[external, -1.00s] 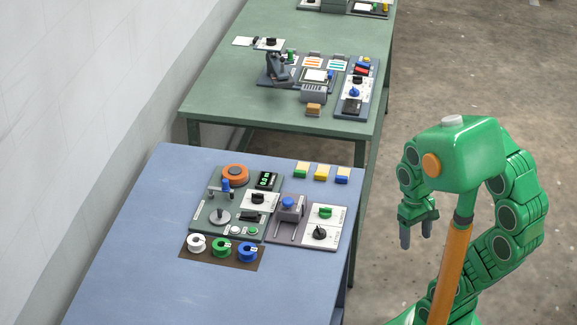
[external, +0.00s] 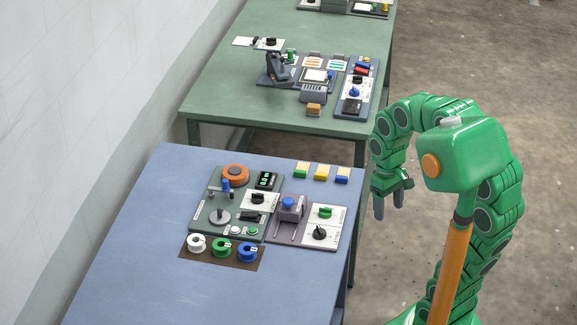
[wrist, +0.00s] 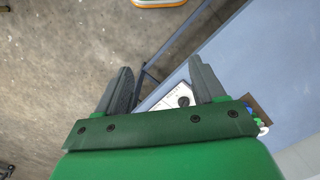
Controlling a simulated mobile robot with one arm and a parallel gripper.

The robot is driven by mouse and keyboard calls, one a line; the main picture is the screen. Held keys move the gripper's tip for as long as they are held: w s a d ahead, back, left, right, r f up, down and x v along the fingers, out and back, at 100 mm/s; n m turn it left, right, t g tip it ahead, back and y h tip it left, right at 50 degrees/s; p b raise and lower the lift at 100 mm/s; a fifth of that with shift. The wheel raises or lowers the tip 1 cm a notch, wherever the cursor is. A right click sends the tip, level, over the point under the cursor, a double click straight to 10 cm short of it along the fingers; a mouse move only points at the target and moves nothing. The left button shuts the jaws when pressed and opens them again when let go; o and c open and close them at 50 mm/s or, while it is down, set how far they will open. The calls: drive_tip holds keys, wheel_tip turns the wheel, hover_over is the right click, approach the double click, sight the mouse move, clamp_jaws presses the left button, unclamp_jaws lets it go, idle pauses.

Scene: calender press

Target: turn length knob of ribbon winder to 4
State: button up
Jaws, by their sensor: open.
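The ribbon winder (external: 204,216) is a grey-green unit on the blue table, with an orange disc (external: 236,172) and a small lit display (external: 266,180). A black knob (external: 258,198) sits on its white dial panel below the display; I cannot read its setting or labels. A second white panel to the right carries a green knob (external: 326,211) and a black knob (external: 320,233). My gripper (external: 388,210) is open and empty, pointing down, right of the table. In the wrist view, my fingers (wrist: 160,68) are apart, with a white panel and dark knob (wrist: 183,101) beyond them.
The blue table (external: 150,270) has a bare front-left area. White, green and blue spools (external: 221,247) lie before the winder. Small coloured blocks (external: 321,172) sit at the back right. A green table (external: 225,95) with other devices stands behind. Floor is open to the right.

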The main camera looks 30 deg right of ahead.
drive_tip(key=w+a+n, duration=0.2)
drive_tip(key=w, duration=1.1)
drive_tip(key=n+t, duration=0.1)
drive_tip(key=n, duration=0.4)
approach(258, 197)
drive_tip(key=shift+s+d+r, duration=0.1)
drive_tip(key=shift+s+d, duration=0.1)
drive_tip(key=shift+d, duration=0.1)
drive_tip(key=shift+w+a+f+n, duration=0.2)
drive_tip(key=shift+w+f+n, duration=0.1)
drive_tip(key=shift+w+f, duration=0.1)
drive_tip(key=shift+s+f, duration=0.1)
drive_tip(key=shift+f, duration=3.7)
drive_tip(key=shift+c, duration=0.5)
drive_tip(key=c, duration=1)
